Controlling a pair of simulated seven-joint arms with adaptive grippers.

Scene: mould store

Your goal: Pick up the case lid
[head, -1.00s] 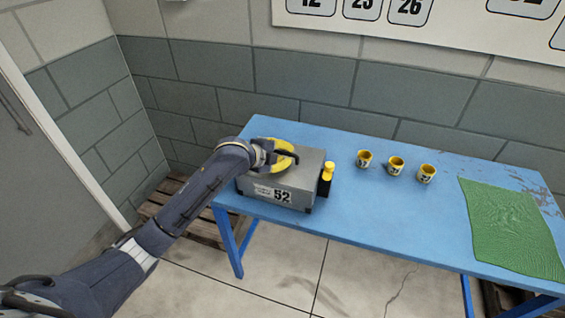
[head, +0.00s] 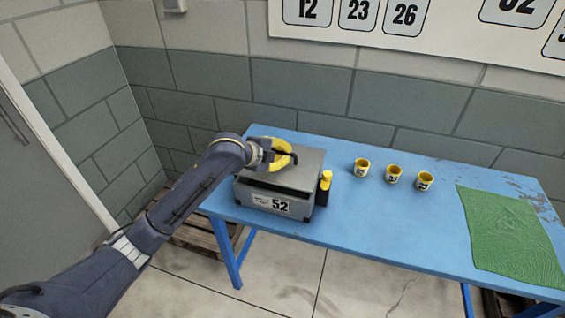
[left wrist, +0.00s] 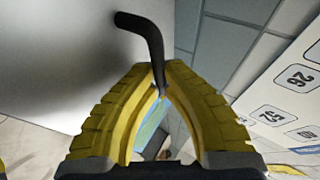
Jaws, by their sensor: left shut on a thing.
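The grey case (head: 262,197) with a white "52" label stands at the left end of the blue table. Its flat grey lid (head: 306,167) sits over the case, and a dark line shows between lid and case at the front. It looks slightly raised. My left gripper (head: 284,158) is above the lid, shut on its black bent handle (left wrist: 150,38). In the left wrist view, the yellow fingertips of the left gripper (left wrist: 162,88) meet around the handle's end. My right gripper is not in view.
A yellow-and-black object (head: 325,182) stands against the case's right side. Three yellow-and-white cups (head: 393,174) stand in a row farther right. A green mat (head: 510,236) lies at the table's (head: 345,215) right. A wall is behind.

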